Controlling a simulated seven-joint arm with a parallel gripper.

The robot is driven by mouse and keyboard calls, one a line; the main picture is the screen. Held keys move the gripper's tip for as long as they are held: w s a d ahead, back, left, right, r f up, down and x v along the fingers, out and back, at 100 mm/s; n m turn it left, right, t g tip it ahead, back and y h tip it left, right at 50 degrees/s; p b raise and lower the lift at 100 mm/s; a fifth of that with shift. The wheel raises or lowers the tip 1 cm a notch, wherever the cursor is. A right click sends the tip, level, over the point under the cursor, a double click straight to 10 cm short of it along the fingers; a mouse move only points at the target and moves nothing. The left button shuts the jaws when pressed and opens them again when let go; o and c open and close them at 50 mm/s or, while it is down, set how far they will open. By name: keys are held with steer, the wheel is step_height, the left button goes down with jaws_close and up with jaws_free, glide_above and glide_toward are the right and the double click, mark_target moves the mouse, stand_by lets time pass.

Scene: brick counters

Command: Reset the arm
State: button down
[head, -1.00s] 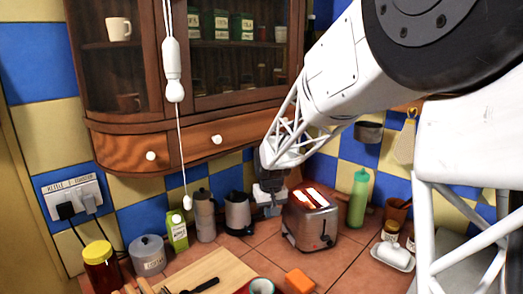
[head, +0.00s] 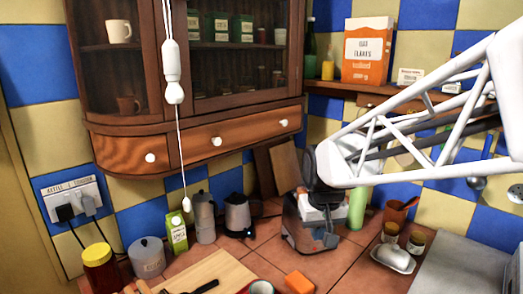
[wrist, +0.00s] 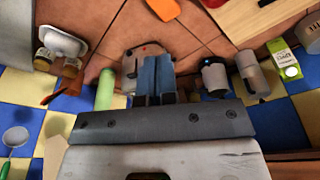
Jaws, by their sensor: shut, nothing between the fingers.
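My gripper (head: 324,236) is shut and empty in the head view. It points down in front of the toaster (head: 294,232) and hides much of it, including the slots. I cannot tell how far apart the two are. In the wrist view the gripper's blue-grey fingers (wrist: 156,72) are together, with the toaster (wrist: 128,66) partly visible behind them.
A green bottle (head: 357,206) stands right of the toaster, and a kettle (head: 238,214) stands to its left. Jars and a white dish (head: 393,259) are at the right. A wooden board (head: 212,272) and orange object (head: 299,282) lie in front. A wall cabinet (head: 200,150) hangs above.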

steer(key=s+d, duration=0.2)
steer(key=s, duration=0.8)
steer(key=s+d+m, duration=0.1)
steer(key=s+d, duration=0.2)
steer(key=s, duration=0.7)
steer(key=shift+d+f+m+t, duration=0.25)
steer(key=shift+f+m+t, duration=0.05)
steer(key=shift+f, duration=0.15)
